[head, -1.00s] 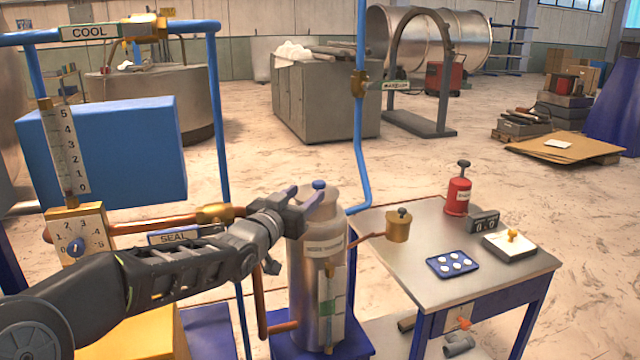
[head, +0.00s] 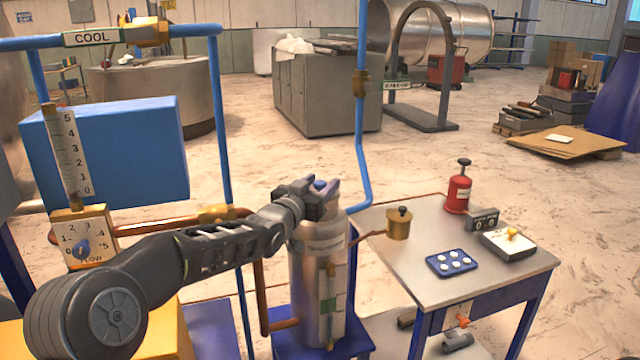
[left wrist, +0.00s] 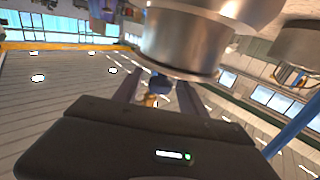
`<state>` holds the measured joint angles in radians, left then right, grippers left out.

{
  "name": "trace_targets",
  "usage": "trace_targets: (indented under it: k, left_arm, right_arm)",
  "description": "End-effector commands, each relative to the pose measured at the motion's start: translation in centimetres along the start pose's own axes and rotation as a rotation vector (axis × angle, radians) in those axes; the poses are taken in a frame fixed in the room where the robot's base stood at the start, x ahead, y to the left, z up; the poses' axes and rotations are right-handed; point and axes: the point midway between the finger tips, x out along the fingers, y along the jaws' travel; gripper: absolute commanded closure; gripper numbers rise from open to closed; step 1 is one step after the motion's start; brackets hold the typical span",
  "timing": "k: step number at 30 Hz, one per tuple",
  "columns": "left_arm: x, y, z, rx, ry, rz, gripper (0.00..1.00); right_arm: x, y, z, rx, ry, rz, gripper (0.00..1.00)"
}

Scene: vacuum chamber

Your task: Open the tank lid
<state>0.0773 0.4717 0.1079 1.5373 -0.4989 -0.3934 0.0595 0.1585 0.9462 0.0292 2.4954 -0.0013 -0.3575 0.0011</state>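The tank (head: 318,265) is a silver upright cylinder on a blue stand in the middle of the head view. A blue knob (head: 320,184) shows at its top, and the lid under it is mostly hidden by my gripper. My left gripper (head: 318,187) is at the tank top, with its fingers on either side of the knob. In the left wrist view, the tank's metal body (left wrist: 180,45) fills the top and the blue knob (left wrist: 159,84) shows between the two parted fingers, with gaps beside it. My right gripper is not in view.
A metal table (head: 440,285) right of the tank holds a brass pot (head: 399,225), a red canister (head: 458,190) and a blue tray (head: 452,263). A blue vertical pipe (head: 362,130) rises behind the tank. A flow gauge (head: 85,240) and copper pipes stand left.

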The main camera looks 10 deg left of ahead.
Motion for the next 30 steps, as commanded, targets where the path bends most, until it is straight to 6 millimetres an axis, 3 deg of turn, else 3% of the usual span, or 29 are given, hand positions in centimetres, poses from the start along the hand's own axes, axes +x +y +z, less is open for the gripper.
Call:
trace_targets:
  k: [18, 30]
  left_arm:
    - [-0.03, 0.0, -0.03, 0.0, 0.001, 0.0, 1.0]
    - [-0.03, 0.0, -0.04, 0.0, 0.001, 0.0, 1.0]
  right_arm:
    - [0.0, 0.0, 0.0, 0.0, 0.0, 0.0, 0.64]
    - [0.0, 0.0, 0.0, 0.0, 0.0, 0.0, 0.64]
